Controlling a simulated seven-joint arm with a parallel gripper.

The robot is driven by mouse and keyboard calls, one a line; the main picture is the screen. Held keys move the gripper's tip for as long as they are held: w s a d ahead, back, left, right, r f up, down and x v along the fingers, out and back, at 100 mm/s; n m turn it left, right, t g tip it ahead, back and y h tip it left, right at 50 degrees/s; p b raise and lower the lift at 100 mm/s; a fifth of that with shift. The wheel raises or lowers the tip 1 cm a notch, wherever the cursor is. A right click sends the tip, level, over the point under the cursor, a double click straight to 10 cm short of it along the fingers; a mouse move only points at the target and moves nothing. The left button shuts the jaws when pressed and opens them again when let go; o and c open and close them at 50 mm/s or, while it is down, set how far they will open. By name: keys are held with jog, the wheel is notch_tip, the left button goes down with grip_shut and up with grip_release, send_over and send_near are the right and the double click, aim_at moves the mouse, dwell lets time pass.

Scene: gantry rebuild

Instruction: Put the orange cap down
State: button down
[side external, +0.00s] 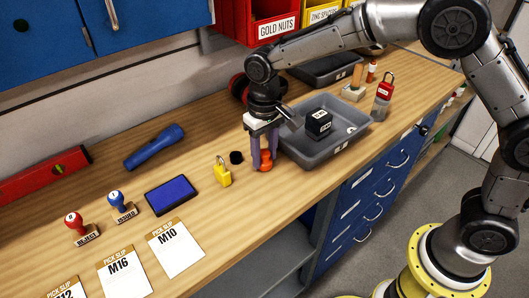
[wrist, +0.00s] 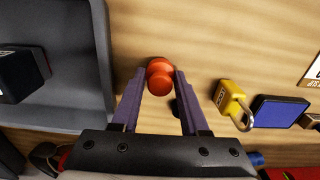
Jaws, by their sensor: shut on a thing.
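The orange cap (side external: 264,161) is between the fingertips of my gripper (side external: 263,154), close to the bench top, left of the grey tray. I cannot tell whether its underside touches the wood. In the wrist view the orange cap (wrist: 159,77) shows a rounded, waisted shape, with the purple fingers of my gripper (wrist: 160,73) shut on it from both sides. The fingers hide part of its sides.
A grey tray (side external: 300,153) holding a black labelled box (side external: 319,122) is close on the right. A black cap (side external: 236,157) and a yellow padlock (side external: 223,174) stand on the left, with a blue pad (side external: 172,195) beyond. Bare wood lies in front.

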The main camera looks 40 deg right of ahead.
aim_at(265, 152)
jog(key=shift+f, duration=0.1)
jog(key=shift+c, duration=2.1)
grip_release()
notch_tip(265, 152, up, 12)
jog(key=shift+r, duration=0.2)
